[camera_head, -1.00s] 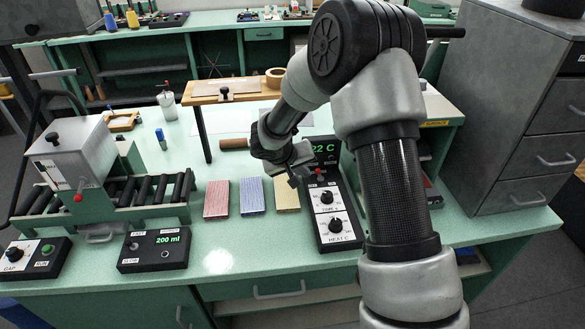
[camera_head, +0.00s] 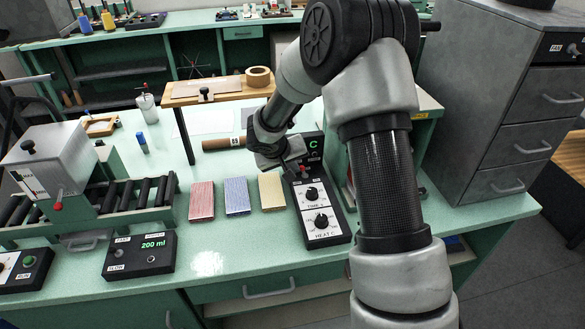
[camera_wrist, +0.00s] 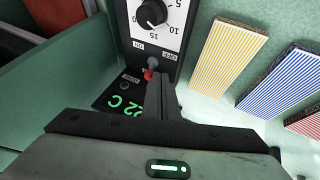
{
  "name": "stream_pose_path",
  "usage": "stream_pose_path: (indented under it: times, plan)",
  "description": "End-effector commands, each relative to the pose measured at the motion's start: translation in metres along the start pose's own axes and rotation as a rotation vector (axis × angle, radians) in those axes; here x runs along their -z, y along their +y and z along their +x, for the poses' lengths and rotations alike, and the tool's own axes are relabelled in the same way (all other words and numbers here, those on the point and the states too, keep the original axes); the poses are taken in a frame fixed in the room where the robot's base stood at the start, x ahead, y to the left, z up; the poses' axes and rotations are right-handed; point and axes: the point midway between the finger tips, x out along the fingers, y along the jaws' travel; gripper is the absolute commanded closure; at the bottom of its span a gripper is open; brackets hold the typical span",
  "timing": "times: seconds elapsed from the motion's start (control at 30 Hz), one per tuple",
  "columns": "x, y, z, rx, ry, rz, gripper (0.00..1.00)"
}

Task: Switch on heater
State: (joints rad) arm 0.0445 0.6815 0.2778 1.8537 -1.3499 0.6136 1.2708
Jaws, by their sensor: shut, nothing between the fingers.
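The heater control box (camera_head: 318,228) is a black panel lying on the green bench, with a green display (camera_head: 313,144), a TIME knob (camera_head: 311,193) and a HEAT C knob (camera_head: 321,220). In the wrist view the display (camera_wrist: 120,106) reads 22 C, upside down. A small switch with a red tip (camera_wrist: 149,75) sits between ON and OFF labels, beyond the display. My gripper (camera_wrist: 160,84) is shut and empty, its fingertips right beside the red tip. Contact cannot be told. In the head view my gripper (camera_head: 297,172) hangs over the box and partly hides the display.
Red (camera_head: 202,200), blue (camera_head: 237,196) and yellow (camera_head: 271,191) striped blocks lie left of the box. A wooden-topped stand (camera_head: 215,92) rises behind them. A 200 ml box (camera_head: 140,256) and a roller machine (camera_head: 120,205) are further left. A grey drawer cabinet (camera_head: 470,100) stands right.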

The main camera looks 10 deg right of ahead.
Motion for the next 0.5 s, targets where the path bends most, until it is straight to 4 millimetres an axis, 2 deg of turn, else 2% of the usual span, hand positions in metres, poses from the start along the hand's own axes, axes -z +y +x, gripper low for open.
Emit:
stream_pose_path:
  times: [0.5]
  plan:
    - [0.002,0.013,-0.002,0.120,-0.010,0.066,1.00]
